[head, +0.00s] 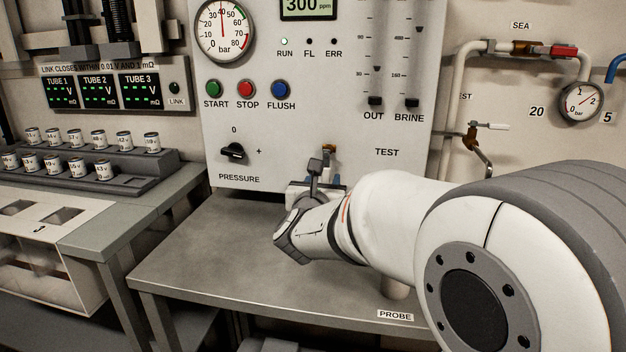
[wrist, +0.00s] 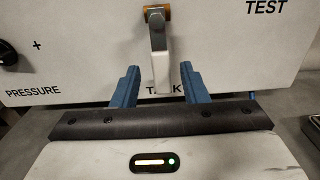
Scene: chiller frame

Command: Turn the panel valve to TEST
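The panel valve has a brass pivot (wrist: 157,12) and a pale lever (wrist: 158,55) that hangs straight down in the wrist view. The lever's lower end covers part of a label that starts with T and ends with K. The TEST label (wrist: 266,6) is to the upper right, and it also shows in the head view (head: 387,152). My gripper (wrist: 160,69) is open, with one blue finger on each side of the lever and a visible gap on both sides. In the head view, the brass part of the valve (head: 329,151) shows just above my gripper, while my wrist hides most of the lever.
A black PRESSURE knob (head: 233,151) is on the panel left of the valve. START, STOP and FLUSH buttons (head: 246,89) sit above it. A grey bench (head: 215,240) lies below the panel, clear on its left part. Pipes and a small gauge (head: 581,101) are at the right.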

